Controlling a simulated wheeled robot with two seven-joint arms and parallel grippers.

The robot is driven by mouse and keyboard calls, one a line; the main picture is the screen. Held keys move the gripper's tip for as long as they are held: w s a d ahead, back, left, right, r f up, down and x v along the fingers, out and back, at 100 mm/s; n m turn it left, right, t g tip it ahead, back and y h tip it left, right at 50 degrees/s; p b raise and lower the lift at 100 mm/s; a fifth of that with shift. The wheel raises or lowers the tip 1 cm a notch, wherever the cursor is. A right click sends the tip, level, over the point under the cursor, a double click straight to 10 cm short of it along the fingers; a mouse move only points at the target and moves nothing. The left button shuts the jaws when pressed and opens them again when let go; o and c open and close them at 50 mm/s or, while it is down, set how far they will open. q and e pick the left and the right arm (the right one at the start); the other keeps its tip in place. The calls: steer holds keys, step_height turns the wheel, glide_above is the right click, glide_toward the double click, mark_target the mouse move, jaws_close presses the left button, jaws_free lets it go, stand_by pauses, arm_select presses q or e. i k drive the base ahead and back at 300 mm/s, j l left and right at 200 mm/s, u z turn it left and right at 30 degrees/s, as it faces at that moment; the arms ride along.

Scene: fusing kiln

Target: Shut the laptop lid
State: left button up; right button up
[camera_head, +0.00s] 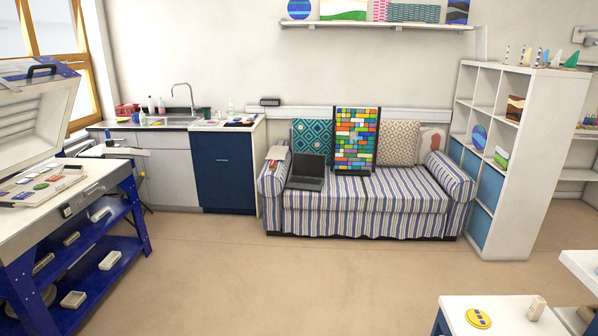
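The laptop (306,171) sits on the left end of the striped sofa (335,207), across the room. Its dark lid (308,165) stands open, tilted back, and its keyboard base (305,183) lies on the seat toward me. Neither of my grippers shows in the camera_head view.
A colourful tiled panel (356,139) stands on the sofa right of the laptop. An open kiln (35,115) on a blue stand is at the left. A white shelf unit (533,140) stands at the right, a white table (500,316) at lower right. The floor between is clear.

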mark_target(309, 164)
steer(key=i, duration=3.35)
steer(key=i+j+z, duration=0.15)
steer(key=i, duration=0.65)
steer(key=i+l+u, duration=0.2)
steer(key=u, duration=0.25)
steer(key=i+l+u, duration=0.15)
steer(key=l+u, duration=0.8)
steer(key=i+j, duration=0.05)
